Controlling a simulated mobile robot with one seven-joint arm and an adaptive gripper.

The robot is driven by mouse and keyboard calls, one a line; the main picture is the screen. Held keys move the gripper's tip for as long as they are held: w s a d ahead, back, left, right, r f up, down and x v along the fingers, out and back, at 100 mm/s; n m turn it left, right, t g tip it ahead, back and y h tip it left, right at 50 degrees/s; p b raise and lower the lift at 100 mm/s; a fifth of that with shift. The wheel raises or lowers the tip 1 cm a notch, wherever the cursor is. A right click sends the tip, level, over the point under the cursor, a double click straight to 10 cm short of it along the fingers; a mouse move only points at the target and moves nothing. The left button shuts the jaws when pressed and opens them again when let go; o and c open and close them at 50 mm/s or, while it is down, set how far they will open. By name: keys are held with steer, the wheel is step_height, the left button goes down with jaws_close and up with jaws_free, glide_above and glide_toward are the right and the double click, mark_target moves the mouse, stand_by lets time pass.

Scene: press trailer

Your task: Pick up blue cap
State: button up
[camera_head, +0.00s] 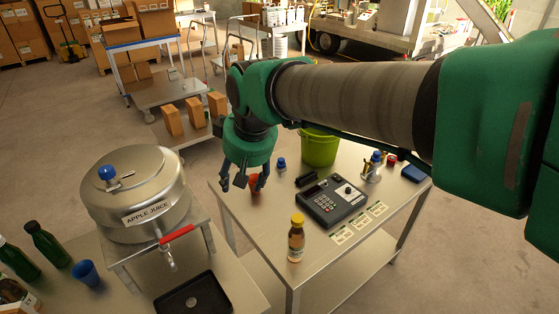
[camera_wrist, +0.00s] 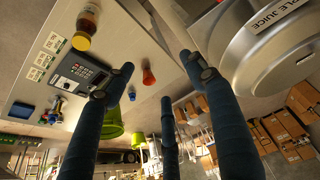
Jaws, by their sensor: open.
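A small blue cap (camera_head: 281,164) stands on the steel table, near its back edge and left of the green bucket. It also shows in the wrist view (camera_wrist: 132,93), beside the tip of one finger. My gripper (camera_head: 243,183) is open and empty, above the table's back left corner, left of the blue cap in the head view. A red-orange object (camera_head: 256,184) shows behind its fingers; in the wrist view (camera_wrist: 148,77) it lies between them. Contact with that object cannot be told.
The table (camera_head: 258,228) also holds a green bucket (camera_head: 319,147), a keypad device (camera_head: 332,201), a yellow-capped bottle (camera_head: 297,240) and a blue-topped item (camera_head: 373,166). A steel apple juice tank (camera_head: 137,215) with a red-handled tap stands at left, near a blue cup (camera_head: 88,273).

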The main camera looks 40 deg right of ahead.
steer(key=w+d+r+g+p, duration=0.15)
steer(key=w+d+p, duration=0.45)
steer(key=w, duration=0.6)
steer(key=n+g+p, duration=0.2)
steer(key=p, duration=1.1)
glide_above(281, 159)
steer(key=s, duration=0.2)
step_height(281, 159, down, 21)
steer(key=shift+d+f+y, duration=0.2)
steer(key=shift+y, duration=0.1)
steer(key=shift+w+a+f+p, duration=0.15)
steer(key=shift+w+f, duration=0.1)
steer(key=shift+f, duration=1.85)
steer(key=shift+w+f+p, duration=0.15)
steer(key=shift+w+f, duration=0.1)
steer(key=shift+f, duration=1.85)
steer(key=shift+f, duration=0.1)
steer(key=shift+w+f+p, duration=0.2)
steer(key=shift+f+p, duration=0.05)
steer(key=shift+f, duration=1)
steer(key=shift+w+f+p, duration=0.2)
steer(key=shift+f, duration=1.05)
